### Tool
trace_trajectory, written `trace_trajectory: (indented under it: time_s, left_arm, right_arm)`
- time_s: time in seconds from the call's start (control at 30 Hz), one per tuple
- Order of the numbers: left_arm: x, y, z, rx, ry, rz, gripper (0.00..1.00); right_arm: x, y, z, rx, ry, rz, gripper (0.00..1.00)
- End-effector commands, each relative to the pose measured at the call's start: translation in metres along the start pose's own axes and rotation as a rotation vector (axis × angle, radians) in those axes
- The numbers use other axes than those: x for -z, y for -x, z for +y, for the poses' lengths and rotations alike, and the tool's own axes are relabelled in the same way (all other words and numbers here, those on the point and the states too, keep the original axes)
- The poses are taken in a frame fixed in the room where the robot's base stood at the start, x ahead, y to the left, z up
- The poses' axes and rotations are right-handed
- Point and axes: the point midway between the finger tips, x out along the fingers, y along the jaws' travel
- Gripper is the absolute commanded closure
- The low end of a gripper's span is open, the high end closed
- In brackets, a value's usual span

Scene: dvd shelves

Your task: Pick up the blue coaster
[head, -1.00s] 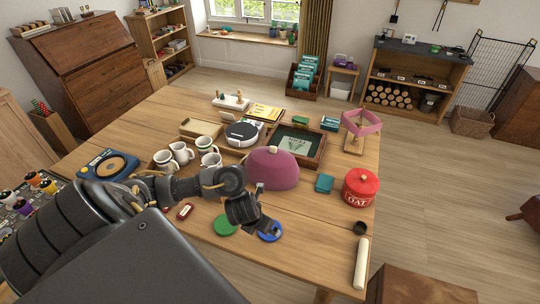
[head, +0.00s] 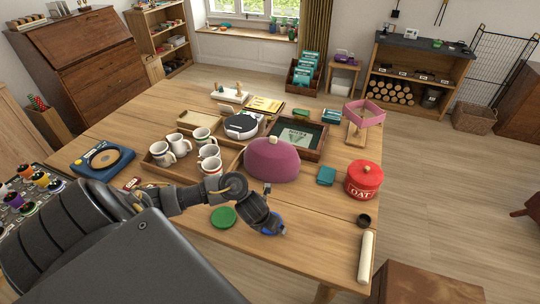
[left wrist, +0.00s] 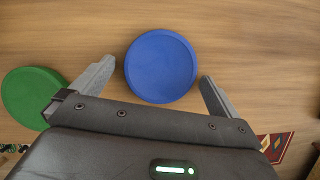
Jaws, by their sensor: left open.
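The blue coaster (left wrist: 160,66) is a plain round disc lying flat on the wooden table. In the head view the coaster (head: 276,221) is partly hidden by my left gripper (head: 270,231). In the left wrist view my left gripper (left wrist: 158,76) is open and empty, with one finger on each side of the coaster's near part. A gap shows between each finger and the coaster. I cannot tell the gripper's exact height above the table. My right gripper is not in view.
A green coaster (left wrist: 33,96) lies left of the blue one, close to the left finger. A purple tea cosy (head: 272,160) stands behind. A red oat pot (head: 363,181), a dark small cup (head: 363,220) and a rolling pin (head: 366,257) are to the right.

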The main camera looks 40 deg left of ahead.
Motion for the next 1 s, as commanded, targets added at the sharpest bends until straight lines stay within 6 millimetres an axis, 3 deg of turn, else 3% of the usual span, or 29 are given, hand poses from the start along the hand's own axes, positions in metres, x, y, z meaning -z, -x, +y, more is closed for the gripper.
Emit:
trace_trajectory:
  time_s: [0.13, 0.43, 0.73, 1.0]
  left_arm:
    - [0.000, 0.001, 0.000, 0.000, 0.000, 0.000, 0.03]
    - [0.000, 0.001, 0.000, 0.000, 0.000, 0.000, 0.42]
    - [-0.004, 0.008, 0.000, 0.000, -0.002, -0.002, 0.43]
    - [-0.025, 0.057, -0.001, 0.001, -0.004, -0.004, 0.43]
  right_arm:
    - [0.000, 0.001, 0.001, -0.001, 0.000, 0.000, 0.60]
    - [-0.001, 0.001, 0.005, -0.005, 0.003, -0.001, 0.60]
    - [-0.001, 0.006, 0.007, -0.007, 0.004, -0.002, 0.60]
    - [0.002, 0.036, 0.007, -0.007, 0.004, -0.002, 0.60]
